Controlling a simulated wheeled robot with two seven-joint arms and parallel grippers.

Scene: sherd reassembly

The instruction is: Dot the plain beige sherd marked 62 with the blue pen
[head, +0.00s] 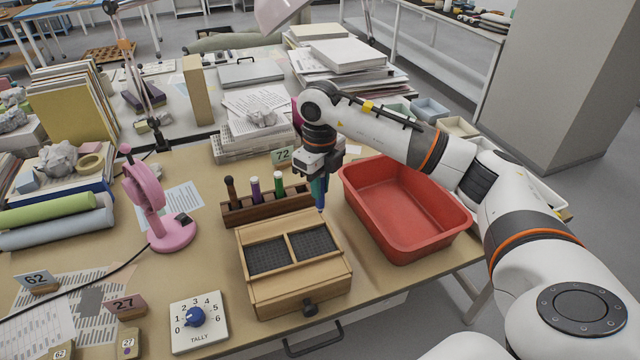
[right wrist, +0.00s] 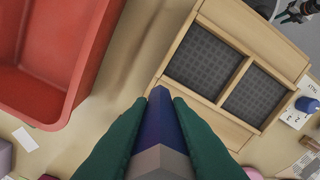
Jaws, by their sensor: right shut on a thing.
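My right gripper (head: 317,174) is shut on the blue pen (head: 320,198), which points down above the right back corner of the wooden box. In the right wrist view the blue pen (right wrist: 160,122) sits between two green fingers. The beige sherd marked 62 (head: 60,353) lies at the bottom left in the head view, partly cut off by the frame edge. It is far to the left of the pen and nothing touches it. My left gripper is not in view.
A wooden rack (head: 265,207) holds several other pens. The wooden box (head: 294,290), red tray (head: 405,240), pink stand (head: 172,238) and tally dial (head: 199,338) stand around. A sherd marked 27 (head: 128,346) and cards 62 (head: 37,281) and 27 (head: 126,307) are at the left.

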